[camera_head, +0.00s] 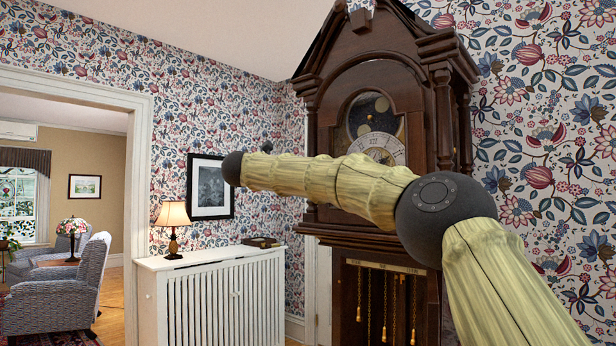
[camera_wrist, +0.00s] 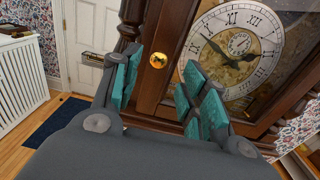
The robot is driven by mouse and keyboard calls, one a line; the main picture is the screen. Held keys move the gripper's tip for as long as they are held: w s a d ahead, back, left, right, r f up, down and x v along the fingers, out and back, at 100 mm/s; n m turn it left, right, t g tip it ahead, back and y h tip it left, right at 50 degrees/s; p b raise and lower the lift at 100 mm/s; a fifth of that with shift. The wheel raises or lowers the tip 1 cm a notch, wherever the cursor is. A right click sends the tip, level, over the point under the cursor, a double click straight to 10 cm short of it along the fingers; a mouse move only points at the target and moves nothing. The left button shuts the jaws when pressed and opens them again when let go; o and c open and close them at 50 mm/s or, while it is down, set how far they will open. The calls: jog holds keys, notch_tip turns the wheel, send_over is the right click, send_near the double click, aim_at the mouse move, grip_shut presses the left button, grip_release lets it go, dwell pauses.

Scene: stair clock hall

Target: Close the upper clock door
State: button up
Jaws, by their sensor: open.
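The tall dark wood clock (camera_head: 455,100) stands against the wall in the head view. Its upper door (camera_head: 335,105) frames the arched dial (camera_head: 385,145); my arm crosses in front of its lower part. I cannot tell how far this door stands from its frame. In the wrist view the door's wooden frame carries a round brass knob (camera_wrist: 158,61) beside the dial (camera_wrist: 235,50). My gripper (camera_wrist: 160,85) is open, teal pads apart, with the knob showing between the fingers and beyond them. I cannot tell whether the pads touch the frame. The head view mostly hides the gripper.
The clock's lower case (camera_head: 400,310) shows hanging chains and weights. A white radiator cover (camera_head: 215,295) with a lamp (camera_head: 172,225) and a book (camera_head: 260,242) stands left of the clock. A white door (camera_wrist: 90,40) and a blue mat (camera_wrist: 58,120) show in the wrist view.

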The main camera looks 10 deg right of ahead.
jog(key=v, duration=0.8)
